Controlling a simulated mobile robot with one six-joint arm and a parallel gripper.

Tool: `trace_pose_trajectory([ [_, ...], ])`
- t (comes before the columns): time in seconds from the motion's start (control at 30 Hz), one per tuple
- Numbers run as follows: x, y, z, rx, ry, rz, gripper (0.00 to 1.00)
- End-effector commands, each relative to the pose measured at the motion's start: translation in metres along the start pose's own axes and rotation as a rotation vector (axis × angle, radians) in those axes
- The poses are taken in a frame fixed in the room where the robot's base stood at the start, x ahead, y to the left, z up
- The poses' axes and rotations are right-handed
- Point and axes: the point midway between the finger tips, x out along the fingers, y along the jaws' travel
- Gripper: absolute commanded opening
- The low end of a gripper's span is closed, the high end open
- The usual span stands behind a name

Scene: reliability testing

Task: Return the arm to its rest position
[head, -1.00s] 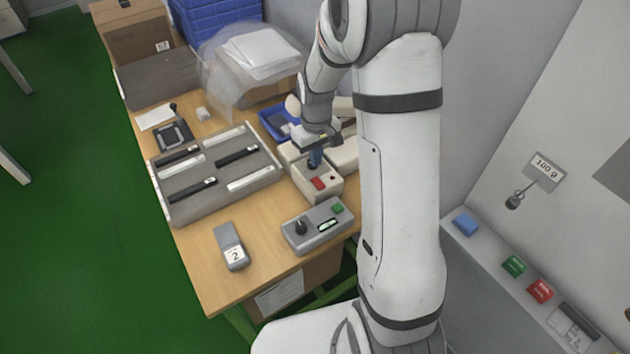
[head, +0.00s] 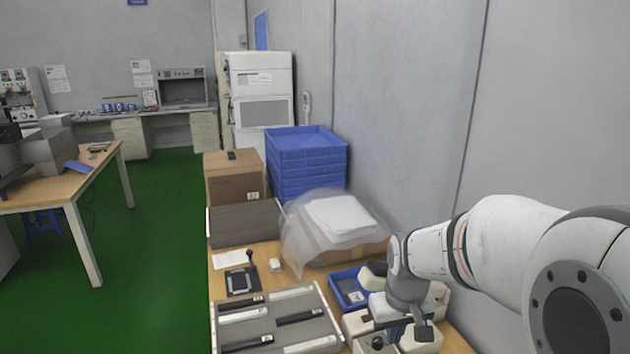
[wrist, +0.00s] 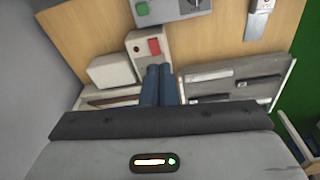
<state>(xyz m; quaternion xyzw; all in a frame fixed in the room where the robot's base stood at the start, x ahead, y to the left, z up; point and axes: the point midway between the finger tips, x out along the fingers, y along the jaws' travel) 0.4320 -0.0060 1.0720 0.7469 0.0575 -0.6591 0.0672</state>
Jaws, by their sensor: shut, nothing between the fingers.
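My gripper (wrist: 158,70) shows in the wrist view as two blue fingers shut together, with nothing held. It points toward a white box with a red button (wrist: 154,46); I cannot tell whether the fingertips touch it. In the head view my arm (head: 470,245) comes in from the right. My gripper (head: 397,328) hangs over the white boxes at the right side of the wooden table (head: 230,275), partly hidden by the wrist.
A grey tray with black and white bars (head: 275,320) lies left of my gripper. A blue bin (head: 347,288) and a plastic-wrapped box (head: 335,225) are behind it. The grey wall (head: 410,110) is close on the right.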

Motion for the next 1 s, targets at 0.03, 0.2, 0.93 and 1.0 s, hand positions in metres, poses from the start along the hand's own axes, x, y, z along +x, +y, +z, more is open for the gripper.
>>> trace_pose_trajectory([
  [0.03, -0.016, -0.003, 0.013, 0.019, 0.025, 0.004, 0.00],
  [0.2, -0.051, -0.013, 0.058, 0.085, 0.083, 0.012, 0.00],
  [0.93, -0.077, -0.027, 0.121, 0.178, 0.157, 0.014, 0.00],
  [1.0, -0.077, -0.027, 0.121, 0.178, 0.157, 0.014, 0.00],
])
